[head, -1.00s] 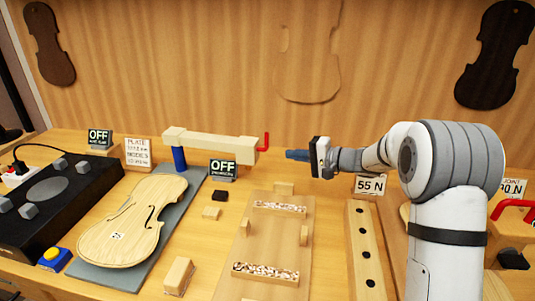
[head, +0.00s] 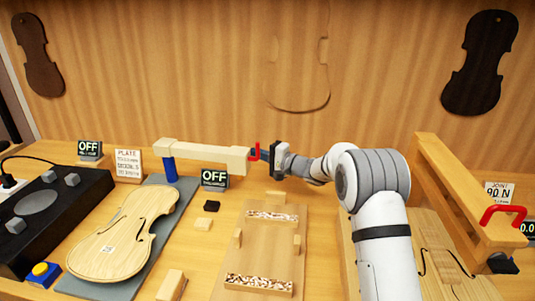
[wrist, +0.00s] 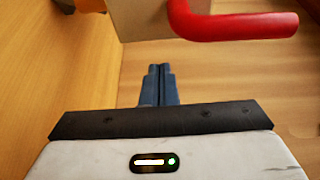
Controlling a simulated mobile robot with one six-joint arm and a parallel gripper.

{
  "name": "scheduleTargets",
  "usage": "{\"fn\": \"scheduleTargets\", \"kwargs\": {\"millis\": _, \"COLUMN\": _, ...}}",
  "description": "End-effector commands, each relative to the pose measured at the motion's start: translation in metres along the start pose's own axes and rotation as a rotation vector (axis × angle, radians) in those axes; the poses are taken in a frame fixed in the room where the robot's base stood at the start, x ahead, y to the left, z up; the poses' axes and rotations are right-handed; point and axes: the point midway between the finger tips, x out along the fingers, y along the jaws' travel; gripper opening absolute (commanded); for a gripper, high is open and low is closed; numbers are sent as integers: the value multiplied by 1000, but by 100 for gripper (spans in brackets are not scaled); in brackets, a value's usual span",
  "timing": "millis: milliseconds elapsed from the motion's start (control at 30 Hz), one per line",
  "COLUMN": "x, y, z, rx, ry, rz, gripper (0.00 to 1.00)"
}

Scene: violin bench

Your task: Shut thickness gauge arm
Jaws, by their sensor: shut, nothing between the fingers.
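In the wrist view the fingers (wrist: 158,85) are together and empty. The beam's end block (wrist: 150,22) and the red handle (wrist: 235,22) are just ahead of the fingertips. I cannot tell whether they touch.
A violin plate (head: 125,235) lies on a grey slab at the left. A small OFF display (head: 214,179) stands below the beam. A wooden jig board (head: 262,258) lies mid-bench. At the right is another wooden beam (head: 445,180) with a red handle. The wooden wall is close behind.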

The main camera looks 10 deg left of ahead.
Motion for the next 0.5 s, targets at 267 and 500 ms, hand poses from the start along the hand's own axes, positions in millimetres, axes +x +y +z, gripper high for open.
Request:
{"fn": "scheduleTargets", "kwargs": {"millis": 267, "x": -9, "y": -1, "z": 24, "rx": 0, "ry": -1, "rz": -1, "gripper": 0}}
{"fn": "scheduleTargets", "kwargs": {"millis": 500, "x": -11, "y": -1, "z": 27, "rx": -3, "ry": 0, "rz": -1, "gripper": 0}}
